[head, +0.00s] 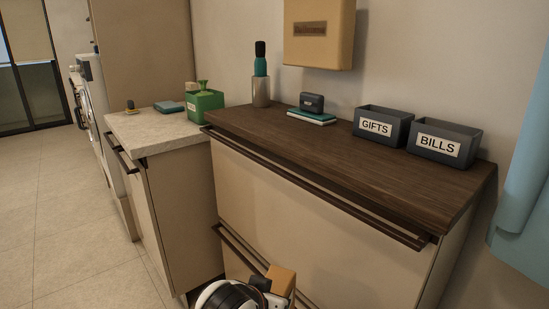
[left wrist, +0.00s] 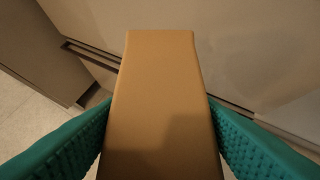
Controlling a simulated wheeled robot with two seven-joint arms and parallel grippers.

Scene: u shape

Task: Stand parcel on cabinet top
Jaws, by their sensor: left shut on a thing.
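The parcel, a plain tan box, is held in my left gripper (left wrist: 160,112). In the left wrist view the parcel (left wrist: 158,85) fills the middle, with a teal finger pad against each side. In the head view only the parcel's top end (head: 282,279) shows at the bottom, beside my white and black wrist. It is in front of the cabinet and lower than the cabinet top (head: 340,172), a dark wooden surface. My right gripper is in neither view.
On the cabinet top stand a GIFTS bin (head: 382,128), a BILLS bin (head: 444,144), a small dark case (head: 311,102) on a teal book, and a holder (head: 261,91) with a bottle. Its middle and front are clear. Rail handles (head: 310,190) jut from the cabinet front.

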